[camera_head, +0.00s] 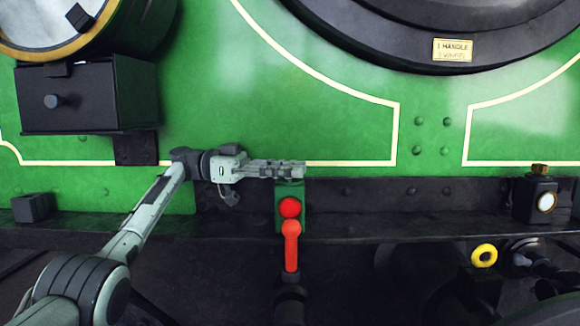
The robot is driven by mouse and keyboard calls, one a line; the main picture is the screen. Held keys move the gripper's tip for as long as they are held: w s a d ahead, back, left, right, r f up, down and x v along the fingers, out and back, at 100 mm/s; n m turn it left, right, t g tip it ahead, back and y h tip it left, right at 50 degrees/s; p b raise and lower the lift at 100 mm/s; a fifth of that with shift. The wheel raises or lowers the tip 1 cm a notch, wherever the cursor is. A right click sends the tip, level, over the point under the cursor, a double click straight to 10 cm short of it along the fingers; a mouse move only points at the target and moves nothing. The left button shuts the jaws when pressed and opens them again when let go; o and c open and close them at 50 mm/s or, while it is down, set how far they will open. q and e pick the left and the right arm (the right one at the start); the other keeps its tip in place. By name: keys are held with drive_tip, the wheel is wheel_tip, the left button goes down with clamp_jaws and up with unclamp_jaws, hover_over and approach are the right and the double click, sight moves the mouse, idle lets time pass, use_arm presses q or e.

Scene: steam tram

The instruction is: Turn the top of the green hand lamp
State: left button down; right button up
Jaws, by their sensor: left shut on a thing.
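The green hand lamp (289,221) stands against the dark beam at the front of the green tram, with a round red lens on its face. My left gripper (292,170) reaches in from the left, level, and is shut on the lamp's top. The fingers cover the top, so its shape is hidden. The lamp looks upright. My right gripper does not show.
A red-handled lever or coupling (291,243) rises just in front of the lamp. A black lamp with a white lens (546,202) stands at the right on the beam. A yellow ring (484,255) is below it. A black box (75,98) juts out at the upper left.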

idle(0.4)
use_arm(q)
drive_tip(key=c, duration=1.2)
unclamp_jaws()
drive_tip(key=shift+r, duration=0.1)
wheel_tip(320, 180, up, 10)
drive_tip(key=shift+f, duration=0.1)
